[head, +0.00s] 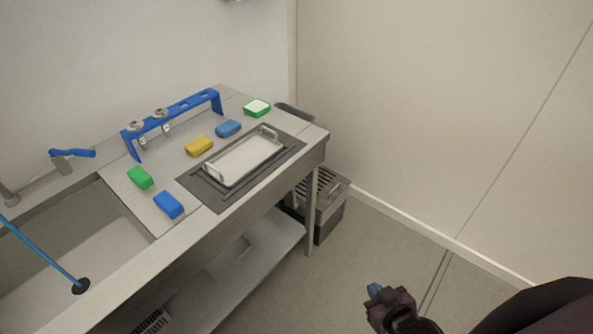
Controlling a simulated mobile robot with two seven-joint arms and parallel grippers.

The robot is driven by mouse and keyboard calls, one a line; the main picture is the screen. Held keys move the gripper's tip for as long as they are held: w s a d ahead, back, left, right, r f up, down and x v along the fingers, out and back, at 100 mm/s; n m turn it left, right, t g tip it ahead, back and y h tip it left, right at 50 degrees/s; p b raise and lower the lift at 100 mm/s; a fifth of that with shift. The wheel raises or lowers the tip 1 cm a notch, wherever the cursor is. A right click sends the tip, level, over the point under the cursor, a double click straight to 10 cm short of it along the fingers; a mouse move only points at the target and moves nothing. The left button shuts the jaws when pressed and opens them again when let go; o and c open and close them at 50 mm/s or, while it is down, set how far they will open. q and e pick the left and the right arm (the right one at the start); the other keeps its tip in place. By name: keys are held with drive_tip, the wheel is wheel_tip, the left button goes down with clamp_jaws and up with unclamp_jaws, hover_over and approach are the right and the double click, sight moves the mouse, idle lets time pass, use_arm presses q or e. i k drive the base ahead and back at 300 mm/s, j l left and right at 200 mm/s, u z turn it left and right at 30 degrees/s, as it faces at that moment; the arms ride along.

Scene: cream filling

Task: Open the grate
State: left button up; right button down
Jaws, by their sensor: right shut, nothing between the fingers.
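A grey floor box stands past the right end of the steel counter, partly hidden by the counter's leg. A slatted grate (326,180) with a handle lies on its top and looks closed. My right gripper (375,289) is at the lower right, over the floor and well apart from the grate. Its blue-tipped fingers are shut and empty. My left gripper is not in view.
The steel counter (268,194) holds a tray with handles (228,177) on a dark mat, several coloured sponges and a blue rack (172,119). A sink (75,240) is at the left. The floor (375,235) between my right gripper and the box is clear.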

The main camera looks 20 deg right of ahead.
sight(331, 184)
drive_tip(key=z, duration=0.75)
drive_tip(key=l+u, duration=0.1)
drive_tip(key=u, duration=0.25)
drive_tip(key=i+l+u, duration=0.1)
drive_tip(key=u, duration=0.2)
drive_tip(key=i+l+u, duration=0.2)
drive_tip(key=l, duration=0.25)
drive_tip(key=l+u, duration=0.2)
drive_tip(key=l, duration=0.9)
drive_tip(key=i+l+u, duration=0.1)
drive_tip(key=l, duration=0.6)
